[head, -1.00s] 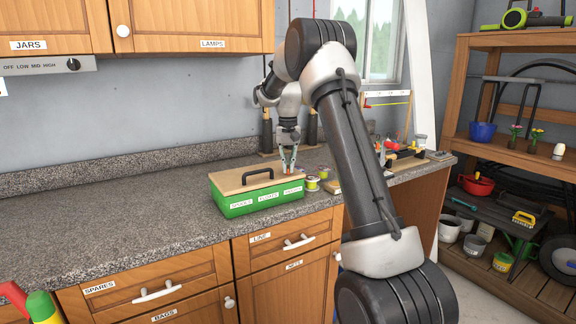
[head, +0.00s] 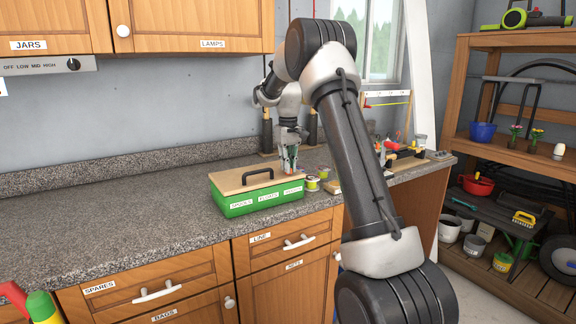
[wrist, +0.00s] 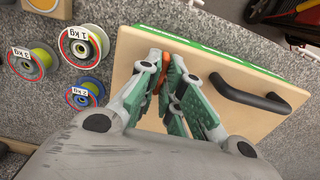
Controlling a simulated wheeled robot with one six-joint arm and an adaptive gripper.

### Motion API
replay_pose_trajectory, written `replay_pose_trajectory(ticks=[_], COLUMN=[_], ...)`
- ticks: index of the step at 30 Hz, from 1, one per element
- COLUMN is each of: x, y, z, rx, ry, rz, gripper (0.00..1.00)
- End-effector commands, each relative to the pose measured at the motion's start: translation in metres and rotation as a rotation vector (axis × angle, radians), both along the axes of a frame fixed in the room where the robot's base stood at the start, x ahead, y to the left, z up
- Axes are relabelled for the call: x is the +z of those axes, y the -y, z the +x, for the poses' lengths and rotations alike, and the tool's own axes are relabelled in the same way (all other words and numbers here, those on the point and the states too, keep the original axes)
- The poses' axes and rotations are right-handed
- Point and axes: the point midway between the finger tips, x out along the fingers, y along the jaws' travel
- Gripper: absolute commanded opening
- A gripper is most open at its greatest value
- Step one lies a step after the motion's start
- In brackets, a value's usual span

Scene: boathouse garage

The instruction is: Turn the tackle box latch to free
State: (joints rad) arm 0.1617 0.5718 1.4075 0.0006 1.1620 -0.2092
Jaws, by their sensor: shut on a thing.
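The tackle box has a green body (head: 262,202) and a flat tan lid (head: 236,181) with a black handle (head: 258,173). It stands closed on the counter. The lid (wrist: 225,115) and handle (wrist: 250,95) also fill much of the wrist view. A small orange-red latch (wrist: 164,73) sits on the lid near one end, apart from the handle. My gripper (head: 289,171) points down over the right end of the lid. In the wrist view my gripper (wrist: 166,77) is shut around the latch. The fingers hide most of the latch, so its exact angle cannot be told.
Spools of line (wrist: 84,44) with weight labels lie on the counter beside the box. Tools and a tray (head: 400,160) are further right. The granite counter (head: 120,215) left of the box is clear. Upper cabinets (head: 190,22) hang above it.

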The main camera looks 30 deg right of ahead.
Motion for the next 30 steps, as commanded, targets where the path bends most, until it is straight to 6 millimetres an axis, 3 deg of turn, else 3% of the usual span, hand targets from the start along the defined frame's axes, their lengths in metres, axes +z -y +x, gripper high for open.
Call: replay_pose_trajectory(ticks=[9, 12, 14, 24, 30], x=[0.001, 0.001, 0.0, 0.004, 0.036], y=[0.0, 0.0, 0.0, 0.0, 0.0], z=[0.0, 0.0, 0.0, 0.0, 0.001], rx=[0.004, 0.004, 0.003, 0.002, 0.002], ry=[0.001, 0.001, 0.001, 0.001, 0.005], rz=[-0.001, -0.001, -0.001, -0.001, -0.002], gripper=[0.0, 0.23, 0.29, 0.29, 0.29])
